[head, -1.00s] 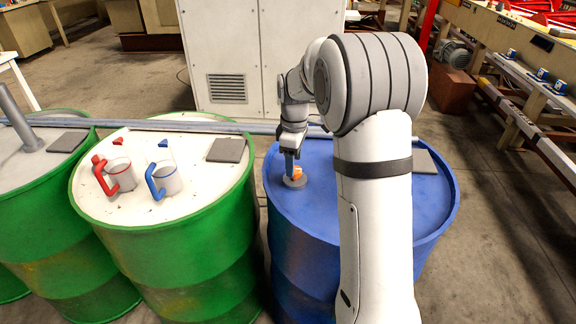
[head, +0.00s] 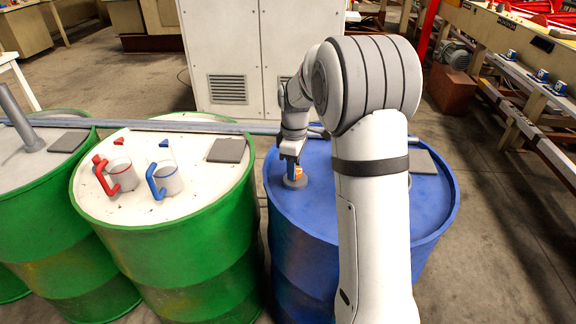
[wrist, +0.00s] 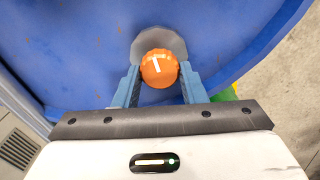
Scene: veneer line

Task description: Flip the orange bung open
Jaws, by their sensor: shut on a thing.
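The orange bung (wrist: 159,68) is a round ribbed cap with a white mark on top. It sits over a grey round fitting (wrist: 148,42) on the lid of the blue drum (wrist: 80,60). My gripper (wrist: 160,76) is shut on the bung, with a blue finger on either side of it. I cannot tell from these views how far the bung is tilted.
A grey pipe (head: 225,127) runs behind the drums, before a pale cabinet (head: 225,50).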

